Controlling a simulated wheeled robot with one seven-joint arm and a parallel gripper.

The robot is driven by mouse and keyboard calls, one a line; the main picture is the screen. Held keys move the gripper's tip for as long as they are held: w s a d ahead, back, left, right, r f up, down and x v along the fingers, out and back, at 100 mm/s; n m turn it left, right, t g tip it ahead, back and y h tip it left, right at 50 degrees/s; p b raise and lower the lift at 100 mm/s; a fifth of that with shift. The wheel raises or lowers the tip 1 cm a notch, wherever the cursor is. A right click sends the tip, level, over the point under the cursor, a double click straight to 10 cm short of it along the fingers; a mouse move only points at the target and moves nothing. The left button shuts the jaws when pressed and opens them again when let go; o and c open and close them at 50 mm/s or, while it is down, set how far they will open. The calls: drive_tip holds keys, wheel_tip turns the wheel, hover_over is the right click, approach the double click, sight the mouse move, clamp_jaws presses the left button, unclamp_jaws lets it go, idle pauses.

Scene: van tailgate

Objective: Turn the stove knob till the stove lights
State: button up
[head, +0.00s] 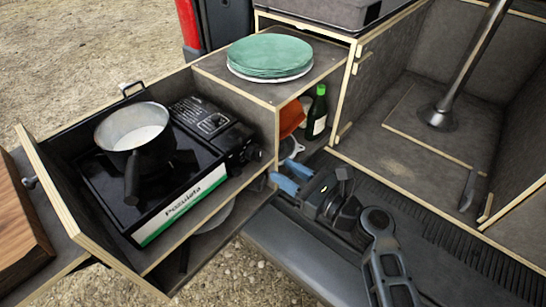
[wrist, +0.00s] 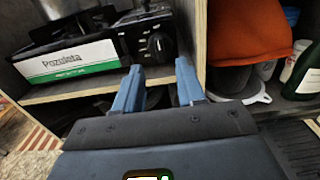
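The portable stove (head: 206,178) sits in the pull-out wooden box at left, with a black pot (head: 130,140) on it. Its front label also shows in the wrist view (wrist: 68,62). The round black stove knob (wrist: 157,44) is on the stove's right end in the wrist view; in the head view that end is dark and the knob is hard to make out. My gripper (head: 286,176) is to the right of the stove, outside the box. In the wrist view its blue fingers (wrist: 158,72) are apart and empty, below the knob and not touching it. No flame is visible.
A stack of green plates (head: 270,53) stands on the raised shelf behind the stove. A dark bottle (head: 317,113) and an orange item (head: 291,117) are in the compartment below. The box's wooden edge and divider are close to my gripper.

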sight(260, 156)
drive_tip(key=x, duration=0.6)
drive_tip(key=shift+w+a, duration=0.15)
drive_tip(key=shift+a, duration=0.1)
drive_tip(key=shift+c, duration=0.3)
clamp_jaws()
